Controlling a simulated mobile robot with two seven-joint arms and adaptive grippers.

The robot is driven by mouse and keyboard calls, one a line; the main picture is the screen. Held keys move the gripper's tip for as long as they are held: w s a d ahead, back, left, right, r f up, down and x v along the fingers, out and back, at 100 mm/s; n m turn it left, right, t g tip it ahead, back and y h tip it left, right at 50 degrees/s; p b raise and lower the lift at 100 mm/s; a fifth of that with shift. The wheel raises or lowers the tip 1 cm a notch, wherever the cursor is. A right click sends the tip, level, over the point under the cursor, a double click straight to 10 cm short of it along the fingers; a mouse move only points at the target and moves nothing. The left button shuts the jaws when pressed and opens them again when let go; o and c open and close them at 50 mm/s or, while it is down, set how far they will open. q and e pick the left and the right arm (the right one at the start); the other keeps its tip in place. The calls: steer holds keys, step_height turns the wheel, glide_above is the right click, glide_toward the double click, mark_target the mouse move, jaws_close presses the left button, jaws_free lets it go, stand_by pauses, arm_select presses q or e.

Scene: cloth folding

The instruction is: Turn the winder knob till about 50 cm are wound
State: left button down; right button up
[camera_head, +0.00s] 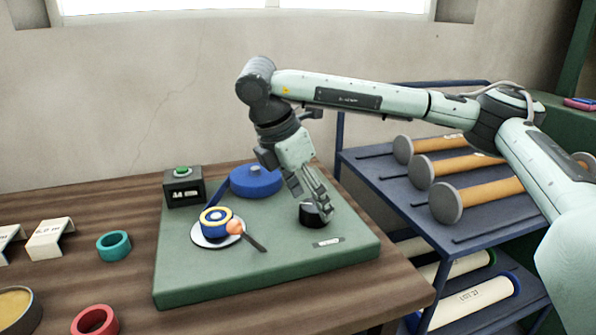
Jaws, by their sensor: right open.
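A green winder base (268,270) lies on the wooden table. A black round knob (312,217) stands on its right part. My right gripper (317,205) points down at the knob with its fingers open; they overlap it in the picture, and I cannot tell whether they touch it. A blue round spool (256,181) sits at the back of the base. A roll with blue and yellow rings (215,218) sits on a pale disc at the left, with an orange ball (235,227) and a dark bar beside it. A black box with a green button (184,188) has a small, unreadable display. My left gripper is not in view.
Teal (114,246) and red (95,320) rings, pale brackets (50,238) and a round tin (17,308) lie at the left. A blue rack (400,187) with orange rolls stands at the right, below my right arm.

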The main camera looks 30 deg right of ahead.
steer(key=v, duration=1)
steer(key=shift+f, duration=0.1)
steer(key=x, duration=1.2)
